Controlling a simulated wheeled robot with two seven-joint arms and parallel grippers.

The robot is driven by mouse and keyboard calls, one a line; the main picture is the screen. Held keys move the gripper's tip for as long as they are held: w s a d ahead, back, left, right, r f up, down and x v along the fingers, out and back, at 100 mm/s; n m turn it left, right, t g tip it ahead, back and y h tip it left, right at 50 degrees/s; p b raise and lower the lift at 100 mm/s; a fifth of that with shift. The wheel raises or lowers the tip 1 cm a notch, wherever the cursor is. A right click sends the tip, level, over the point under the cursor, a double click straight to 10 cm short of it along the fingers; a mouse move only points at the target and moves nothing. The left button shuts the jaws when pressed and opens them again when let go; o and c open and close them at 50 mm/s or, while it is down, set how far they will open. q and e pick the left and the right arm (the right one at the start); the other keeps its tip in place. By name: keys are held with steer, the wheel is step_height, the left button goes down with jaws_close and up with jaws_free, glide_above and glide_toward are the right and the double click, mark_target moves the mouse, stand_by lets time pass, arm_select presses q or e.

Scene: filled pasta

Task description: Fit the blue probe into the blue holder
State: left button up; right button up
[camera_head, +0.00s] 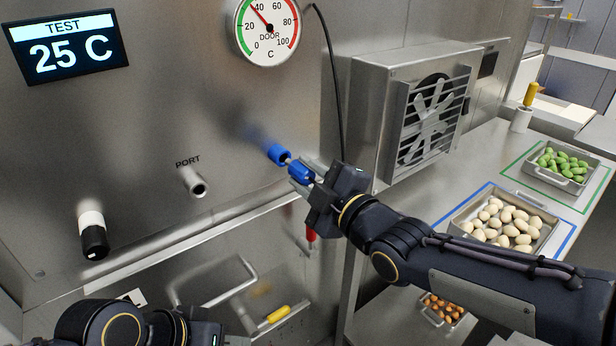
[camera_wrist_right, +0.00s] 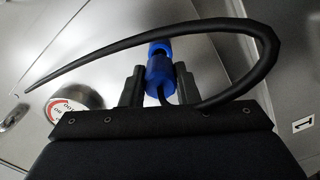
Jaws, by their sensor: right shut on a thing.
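The blue probe (camera_head: 301,172) is held between the fingers of my right gripper (camera_head: 306,180), with its metal tip pointing up and left at the blue holder (camera_head: 279,154) on the steel wall. In the head view a short stretch of metal shows between probe and holder; how far the tip is inside cannot be told. In the right wrist view the probe (camera_wrist_right: 161,82) sits between the fingers, lined up with the holder (camera_wrist_right: 160,48) beyond it. A black cable curves from the probe. My left arm shows at the lower left, but its fingertips are out of view.
A steel port tube (camera_head: 194,183) and a black-and-white knob (camera_head: 92,234) stick out of the wall to the left. A fan box (camera_head: 421,105) stands to the right. Trays of pale pieces (camera_head: 507,223) and green pieces (camera_head: 562,165) lie on the right counter.

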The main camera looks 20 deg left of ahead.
mark_target(296, 168)
steer(key=shift+b+x, duration=0.45)
steer(key=shift+x, duration=1.1)
steer(key=shift+b, duration=0.4)
stand_by(0.9)
steer(key=o, duration=1.4)
steer(key=shift+b+v, duration=0.6)
steer(key=shift+v, duration=0.5)
steer(key=shift+b+v, duration=0.35)
steer(key=shift+v, duration=2)
